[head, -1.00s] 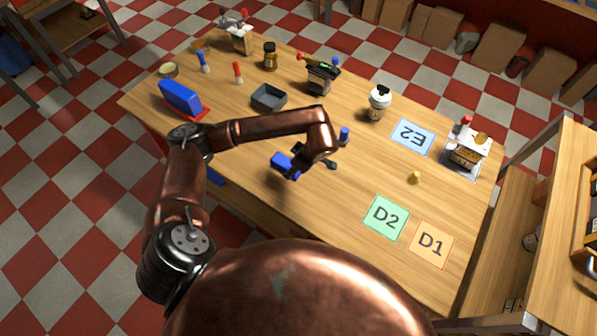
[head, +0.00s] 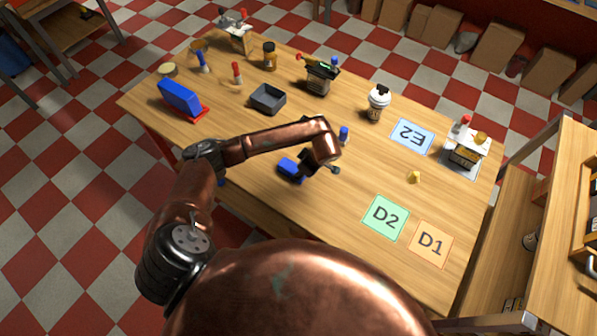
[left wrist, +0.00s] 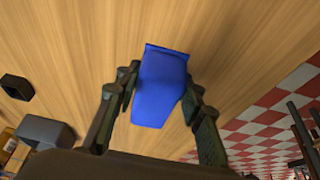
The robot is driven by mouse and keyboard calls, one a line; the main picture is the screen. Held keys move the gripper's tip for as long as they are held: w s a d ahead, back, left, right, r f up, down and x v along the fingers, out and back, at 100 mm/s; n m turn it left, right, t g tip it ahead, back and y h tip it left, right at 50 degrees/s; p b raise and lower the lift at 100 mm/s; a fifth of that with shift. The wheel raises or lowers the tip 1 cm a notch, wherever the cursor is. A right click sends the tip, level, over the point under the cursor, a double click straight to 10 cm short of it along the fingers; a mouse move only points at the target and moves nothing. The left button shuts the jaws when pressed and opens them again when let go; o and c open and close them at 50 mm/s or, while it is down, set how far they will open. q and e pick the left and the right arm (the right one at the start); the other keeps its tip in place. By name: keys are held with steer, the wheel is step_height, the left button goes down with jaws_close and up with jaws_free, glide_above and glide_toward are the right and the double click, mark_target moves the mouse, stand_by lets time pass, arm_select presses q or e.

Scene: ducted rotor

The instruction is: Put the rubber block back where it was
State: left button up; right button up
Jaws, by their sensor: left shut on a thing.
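The rubber block is a blue block (head: 291,168) between the fingers of my left gripper (head: 315,171), over the middle of the wooden table. In the left wrist view the blue block (left wrist: 161,88) fills the space between the two dark fingers of the left gripper (left wrist: 160,100), which are shut on it from both sides. Its far end sticks out past the fingertips. I cannot tell whether its underside touches the table. My right gripper is not in view.
Coloured cards E2 (head: 412,136), D2 (head: 385,217) and D1 (head: 430,245) lie on the right half of the table. A grey tray (head: 268,99), a blue upright piece on a red base (head: 181,97), a white-lidded cup (head: 377,103) and a yellow piece (head: 414,177) stand around.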

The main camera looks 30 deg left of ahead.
arm_select(q)
steer(key=o, duration=1.1)
steer(key=v, duration=1.2)
steer(key=shift+a+r, duration=0.1)
steer(key=shift+r, duration=0.05)
